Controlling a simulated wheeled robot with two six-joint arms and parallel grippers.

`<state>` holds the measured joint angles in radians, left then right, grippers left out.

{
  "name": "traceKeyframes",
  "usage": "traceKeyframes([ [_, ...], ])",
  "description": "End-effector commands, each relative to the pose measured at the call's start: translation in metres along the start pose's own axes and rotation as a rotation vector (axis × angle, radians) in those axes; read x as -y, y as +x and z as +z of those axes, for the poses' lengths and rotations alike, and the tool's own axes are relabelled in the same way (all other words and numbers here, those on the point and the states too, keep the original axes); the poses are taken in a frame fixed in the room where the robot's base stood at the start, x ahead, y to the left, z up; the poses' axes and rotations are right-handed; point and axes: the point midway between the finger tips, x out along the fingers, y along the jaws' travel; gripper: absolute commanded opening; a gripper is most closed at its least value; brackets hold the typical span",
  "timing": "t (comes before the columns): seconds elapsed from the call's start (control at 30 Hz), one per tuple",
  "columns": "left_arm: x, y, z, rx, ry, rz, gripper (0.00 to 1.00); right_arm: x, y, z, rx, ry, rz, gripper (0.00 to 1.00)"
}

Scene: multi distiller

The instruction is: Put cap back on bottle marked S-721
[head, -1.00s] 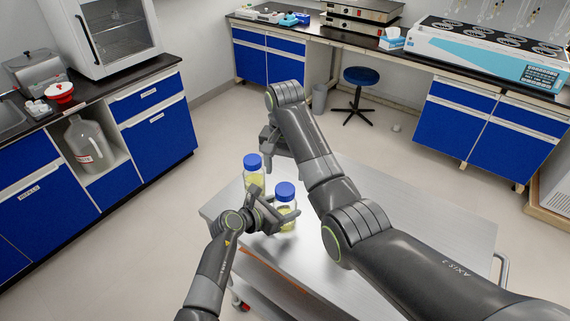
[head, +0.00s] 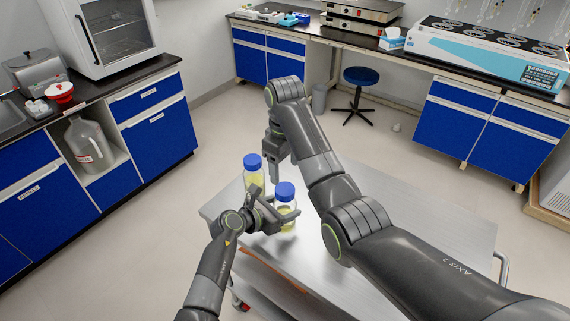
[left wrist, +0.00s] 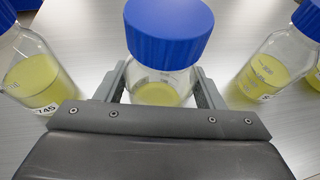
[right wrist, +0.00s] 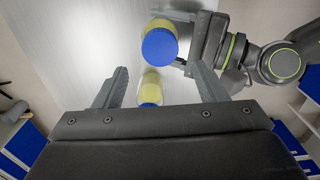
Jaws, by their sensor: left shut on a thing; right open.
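A bottle of yellow liquid with a blue cap (head: 286,191) stands on the grey cart; my left gripper (head: 275,212) is shut around its body. In the left wrist view this held bottle (left wrist: 160,80) is upright between the fingers, and its label is not visible. A second blue-capped bottle (head: 253,163) stands just behind it. My right gripper (head: 275,177) is open and empty, pointing down beside the second bottle. In the right wrist view, one capped bottle (right wrist: 150,88) shows between the open fingers (right wrist: 158,72). No S-721 marking is readable.
In the left wrist view, a bottle (left wrist: 38,80) with a label ending in 745 stands left and another bottle (left wrist: 268,72) stands right. The metal cart top (head: 455,215) is clear at right. A stool (head: 361,78) and benches stand beyond.

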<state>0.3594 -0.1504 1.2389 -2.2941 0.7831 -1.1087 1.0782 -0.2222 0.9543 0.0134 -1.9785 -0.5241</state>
Motion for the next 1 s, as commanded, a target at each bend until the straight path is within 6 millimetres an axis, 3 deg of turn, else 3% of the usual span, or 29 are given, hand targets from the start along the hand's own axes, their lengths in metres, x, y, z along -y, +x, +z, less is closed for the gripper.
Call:
traceKeyframes([
  [0.37,0.000,0.000,0.000,0.000,0.000,0.001,0.00,0.000,0.003,0.000,0.000,-0.001,0.000,0.65],
  [0.8,0.000,0.000,0.000,0.000,0.000,0.001,0.00,0.001,0.062,0.000,0.002,-0.002,-0.001,0.65],
  [1.0,0.000,0.000,0.000,0.001,0.000,0.001,0.00,0.000,0.078,0.000,0.001,-0.001,0.000,0.65],
])
